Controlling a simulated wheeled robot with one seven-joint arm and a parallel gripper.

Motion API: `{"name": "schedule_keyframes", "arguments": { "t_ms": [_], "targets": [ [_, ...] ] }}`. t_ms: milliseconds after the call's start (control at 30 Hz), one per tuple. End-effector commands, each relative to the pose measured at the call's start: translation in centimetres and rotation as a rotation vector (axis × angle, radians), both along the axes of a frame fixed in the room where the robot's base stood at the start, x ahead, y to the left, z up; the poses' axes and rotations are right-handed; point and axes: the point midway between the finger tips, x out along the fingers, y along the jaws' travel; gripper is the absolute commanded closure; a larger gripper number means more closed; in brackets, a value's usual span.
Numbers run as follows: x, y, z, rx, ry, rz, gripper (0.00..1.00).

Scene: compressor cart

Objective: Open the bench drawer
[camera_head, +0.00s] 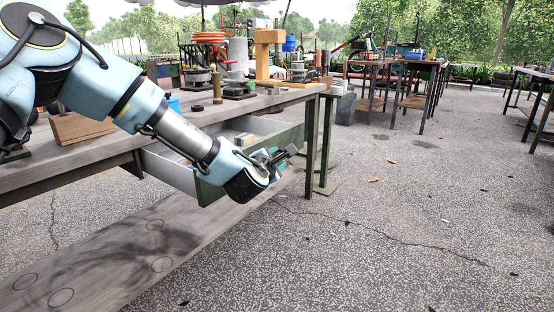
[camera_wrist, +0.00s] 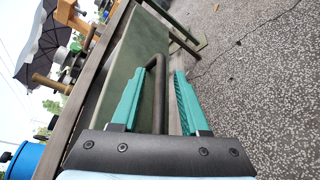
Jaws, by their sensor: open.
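The bench drawer (camera_head: 285,140) has a green front and stands well out from under the bench top, its grey side and some contents showing. In the wrist view the green drawer front (camera_wrist: 138,48) runs beyond my fingers. Its dark bar handle (camera_wrist: 159,95) lies between the two teal fingers of my gripper (camera_wrist: 154,85), with gaps visible on both sides. My gripper is open around the handle, not closed on it. In the head view my gripper (camera_head: 280,158) is at the drawer front, and my wrist hides part of the front and the handle.
The bench top (camera_head: 75,155) carries clutter, including a wooden stand (camera_head: 268,55) and orange hose (camera_head: 209,38). A low wooden shelf (camera_head: 120,250) lies beneath.

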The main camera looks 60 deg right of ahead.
Motion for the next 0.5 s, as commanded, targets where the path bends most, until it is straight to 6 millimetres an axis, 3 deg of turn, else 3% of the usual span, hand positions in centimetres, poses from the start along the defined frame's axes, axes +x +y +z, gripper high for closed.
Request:
{"name": "schedule_keyframes", "arguments": {
  "t_ms": [167, 500],
  "targets": [
    [-0.4, 1.6, 0.4, 0.002, -0.001, 0.000, 0.55],
    [-2.2, 7.7, 1.9, 0.002, -0.001, -0.002, 0.55]
  ]
}}
